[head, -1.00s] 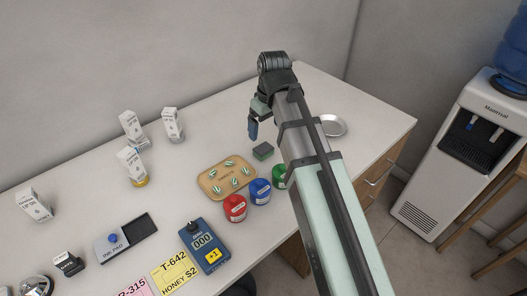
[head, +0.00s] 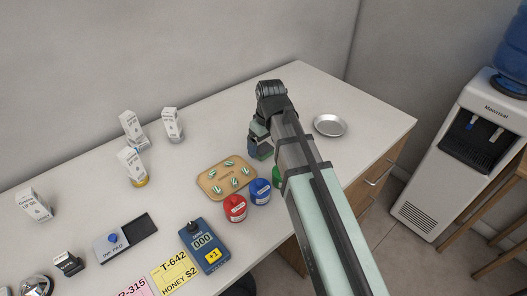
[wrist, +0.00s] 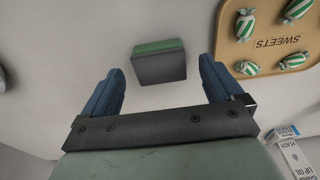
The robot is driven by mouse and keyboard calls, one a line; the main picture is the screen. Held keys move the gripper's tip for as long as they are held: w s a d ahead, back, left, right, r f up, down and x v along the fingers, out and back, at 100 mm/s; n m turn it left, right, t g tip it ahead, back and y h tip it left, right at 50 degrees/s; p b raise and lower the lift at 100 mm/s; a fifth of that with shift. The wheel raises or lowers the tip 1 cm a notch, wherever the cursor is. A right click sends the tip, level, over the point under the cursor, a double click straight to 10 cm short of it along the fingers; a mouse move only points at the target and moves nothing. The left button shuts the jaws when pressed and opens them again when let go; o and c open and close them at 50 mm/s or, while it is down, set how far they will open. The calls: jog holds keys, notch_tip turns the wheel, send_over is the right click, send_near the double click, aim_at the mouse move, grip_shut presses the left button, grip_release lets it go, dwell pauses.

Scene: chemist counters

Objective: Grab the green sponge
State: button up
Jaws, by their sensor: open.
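The green sponge (wrist: 160,63), with a green top and a dark grey side, lies on the white counter in the wrist view. It sits ahead of and between the two blue fingers of my gripper (wrist: 160,78), with a gap on each side. My gripper is open and holds nothing. In the head view my gripper (head: 261,149) is low over the counter, right of the sweets tray, and hides most or all of the sponge.
The tan sweets tray (head: 227,178) is close by on the left. Red (head: 235,208), blue (head: 260,191) and green (head: 278,175) jars stand in front, the green one partly behind my arm. A metal dish (head: 330,125) lies to the right, with bare counter around it.

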jog(key=shift+f, duration=0.65)
jog(key=shift+c, duration=0.3)
jog(key=c, duration=1.1)
jog(key=shift+o, duration=0.2)
jog(key=shift+r, duration=0.1)
